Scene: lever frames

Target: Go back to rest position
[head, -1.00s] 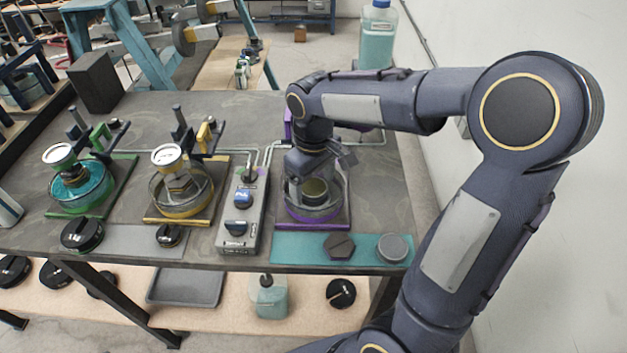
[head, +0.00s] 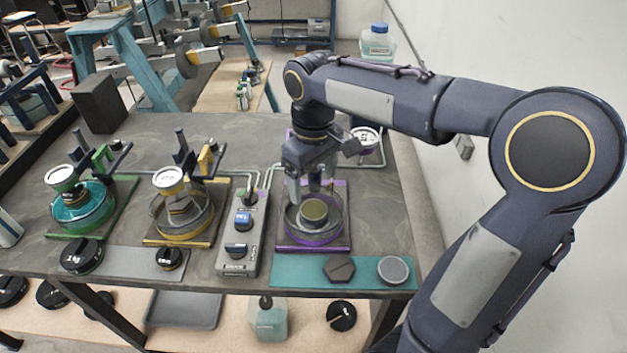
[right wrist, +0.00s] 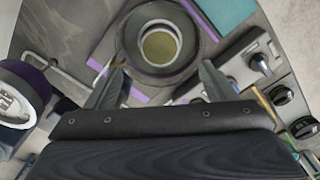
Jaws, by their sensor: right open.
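My right gripper (head: 312,188) hangs above the purple-framed station at the right of the bench, jaws open and empty. Below it, a round glass dish (head: 332,232) on a purple base (head: 315,249) holds a short grey cylinder with an olive top (head: 314,212). In the right wrist view my two fingers (right wrist: 162,70) are spread apart, with the cylinder (right wrist: 159,46) ahead of them in its dish and nothing between them. My left gripper does not show in any view.
Green (head: 124,200) and yellow (head: 206,237) stations with dishes and gauges stand to the left. A grey control box (head: 232,262) with knobs stands left of the purple base. A teal mat (head: 300,272) holds a dark hexagonal piece (head: 339,268) and a round grey one (head: 392,270). A wall stands right.

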